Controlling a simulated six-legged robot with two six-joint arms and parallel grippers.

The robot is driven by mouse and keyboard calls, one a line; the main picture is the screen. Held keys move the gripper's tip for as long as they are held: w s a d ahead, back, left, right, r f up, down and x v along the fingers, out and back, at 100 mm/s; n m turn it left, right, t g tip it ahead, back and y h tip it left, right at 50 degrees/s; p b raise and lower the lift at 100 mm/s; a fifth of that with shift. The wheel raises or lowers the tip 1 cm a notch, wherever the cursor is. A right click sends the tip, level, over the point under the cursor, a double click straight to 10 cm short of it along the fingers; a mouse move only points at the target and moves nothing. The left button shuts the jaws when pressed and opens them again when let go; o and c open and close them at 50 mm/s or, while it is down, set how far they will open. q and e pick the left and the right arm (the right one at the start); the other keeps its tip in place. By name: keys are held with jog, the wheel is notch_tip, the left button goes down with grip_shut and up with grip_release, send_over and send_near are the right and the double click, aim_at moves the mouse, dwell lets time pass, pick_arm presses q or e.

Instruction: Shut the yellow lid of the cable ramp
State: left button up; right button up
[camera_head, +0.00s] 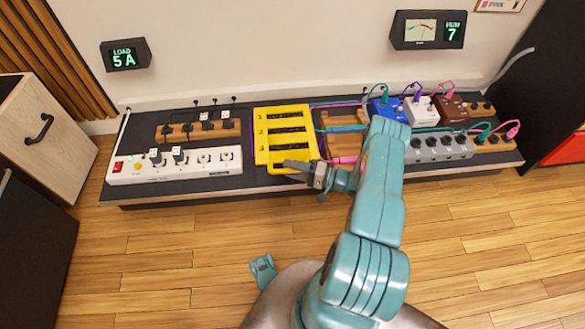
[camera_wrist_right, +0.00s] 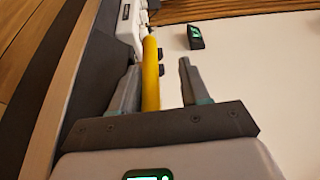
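The yellow lid (camera_head: 260,143) is a slotted panel with numbers along its left side and dark openings, at the middle of the dark platform. A handle-like bar is at its near edge. My right gripper (camera_head: 298,171) reaches in from the right at that near edge. In the right wrist view a yellow bar or edge (camera_wrist_right: 151,75) stands between the spread fingers, close to the left finger and clear of the right one. The gripper (camera_wrist_right: 156,85) is open. Beside the lid is a wooden block (camera_head: 342,142) with coloured cables across it; my arm hides part.
A white power strip (camera_head: 215,162) and a wooden socket strip (camera_head: 180,132) lie left of the lid. Blue, white and brown pedals (camera_head: 452,109) and a grey box (camera_head: 437,150) stand to the right. The wooden floor in front is mostly free.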

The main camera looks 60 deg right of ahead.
pick_arm(q)
jog(key=shift+s+d+r+g+p, duration=0.1)
jog(key=shift+s+r+g+p, duration=0.15)
jog(key=shift+s+r+p, duration=0.4)
jog(key=shift+s+d+r+g+p, duration=0.1)
jog(key=shift+s+r+g+p, duration=0.25)
jog(key=shift+r+p, duration=0.5)
pick_arm(e)
jog(key=v, duration=1.6)
jog(key=shift+s, duration=0.2)
pick_arm(q)
jog(key=shift+s, duration=0.1)
pick_arm(e)
jog(key=shift+w, duration=0.1)
